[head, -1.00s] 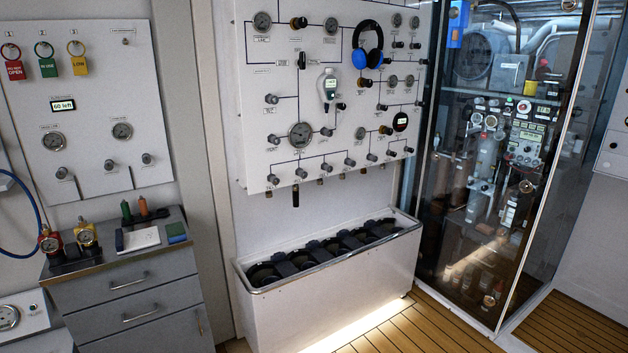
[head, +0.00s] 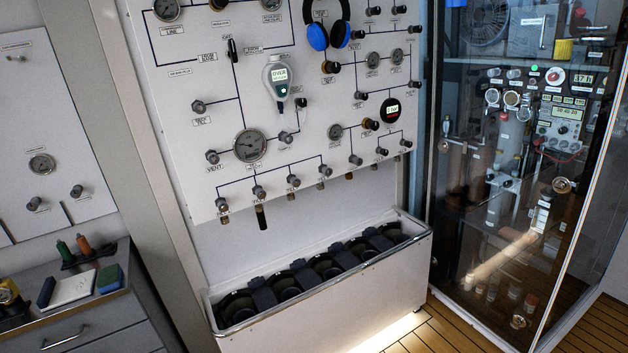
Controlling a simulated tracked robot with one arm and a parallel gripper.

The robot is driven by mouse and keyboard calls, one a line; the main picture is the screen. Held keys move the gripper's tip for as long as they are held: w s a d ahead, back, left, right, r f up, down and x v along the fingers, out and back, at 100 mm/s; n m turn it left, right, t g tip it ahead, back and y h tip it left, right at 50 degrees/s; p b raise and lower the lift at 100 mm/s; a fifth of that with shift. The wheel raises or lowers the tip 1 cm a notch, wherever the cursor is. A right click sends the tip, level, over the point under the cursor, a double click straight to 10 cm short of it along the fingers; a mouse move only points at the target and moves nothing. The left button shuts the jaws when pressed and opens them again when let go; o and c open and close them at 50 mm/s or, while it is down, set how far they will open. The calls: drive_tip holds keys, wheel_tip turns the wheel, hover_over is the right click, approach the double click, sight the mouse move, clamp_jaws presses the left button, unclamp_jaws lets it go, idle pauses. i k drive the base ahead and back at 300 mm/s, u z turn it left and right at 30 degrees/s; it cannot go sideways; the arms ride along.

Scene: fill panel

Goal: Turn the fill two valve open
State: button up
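The white fill panel (head: 180,130) hangs on the wall in the middle of the head view. Along its lower edge runs a row of several grey valve knobs, joined by a dark line; labels beside them are too small to read. The leftmost knob (head: 222,204) is at the lower left corner, a second knob (head: 258,192) is right of it, and a third (head: 293,181) follows. I cannot tell which one is fill two, nor how far any is turned. My gripper is not in view.
Below the panel stands a white trough (head: 350,290) with dark round-topped items in it. A grey drawer cabinet (head: 110,320) is at lower left. A glass-fronted cabinet (head: 500,200) stands at right. A gauge (head: 250,145) and blue headphones (head: 328,30) are on the panel. Wooden floor shows at lower right.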

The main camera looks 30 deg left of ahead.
sight(261, 194)
drive_tip(key=u, duration=0.2)
drive_tip(key=i, duration=1.2)
drive_tip(key=u, duration=0.55)
